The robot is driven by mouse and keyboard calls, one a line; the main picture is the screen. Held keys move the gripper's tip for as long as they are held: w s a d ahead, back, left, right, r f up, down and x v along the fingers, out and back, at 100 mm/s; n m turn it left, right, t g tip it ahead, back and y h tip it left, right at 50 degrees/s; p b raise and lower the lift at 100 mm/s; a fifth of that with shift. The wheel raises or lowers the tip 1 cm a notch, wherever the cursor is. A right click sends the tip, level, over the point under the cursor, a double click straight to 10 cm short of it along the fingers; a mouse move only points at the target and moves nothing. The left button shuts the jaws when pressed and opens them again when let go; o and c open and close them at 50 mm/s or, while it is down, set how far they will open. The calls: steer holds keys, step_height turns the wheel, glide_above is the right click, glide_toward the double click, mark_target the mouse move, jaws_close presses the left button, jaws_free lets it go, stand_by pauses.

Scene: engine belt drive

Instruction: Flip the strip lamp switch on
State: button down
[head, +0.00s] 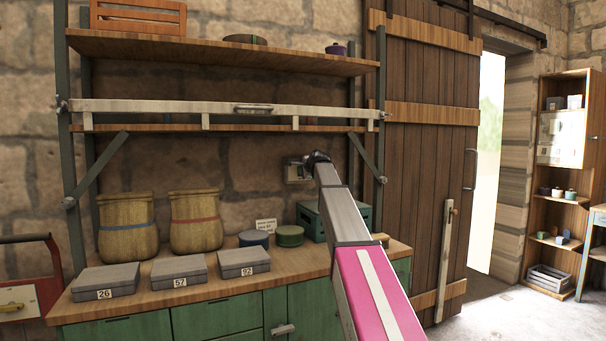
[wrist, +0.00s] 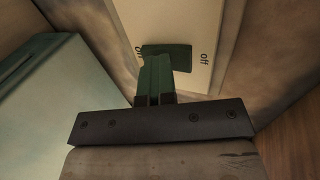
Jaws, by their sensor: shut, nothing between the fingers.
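The switch plate (head: 292,172) is on the stone wall, left of my gripper (head: 312,158) in the head view. In the wrist view the pale plate (wrist: 222,22) carries "On" at left and "Off" at right. A dark green switch piece (wrist: 180,58) sits between the two words. My gripper (wrist: 156,75) is shut and empty, its narrow fingers reaching up to the switch piece and overlapping its left part. I cannot tell whether they touch, or which way the switch is set. A long pale bar (head: 180,107) runs along the shelf; I see no clear glow from it.
Below is a green cabinet with a wooden top (head: 150,291), holding two woven baskets (head: 195,220), numbered grey boxes (head: 180,269) and round tins (head: 289,236). A green box (head: 352,217) stands close under my gripper. A diagonal shelf brace (head: 366,158) is at its right.

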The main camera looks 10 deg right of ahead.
steer(key=shift+r, duration=0.1)
steer(key=v, duration=1.4)
steer(key=shift+f, duration=0.2)
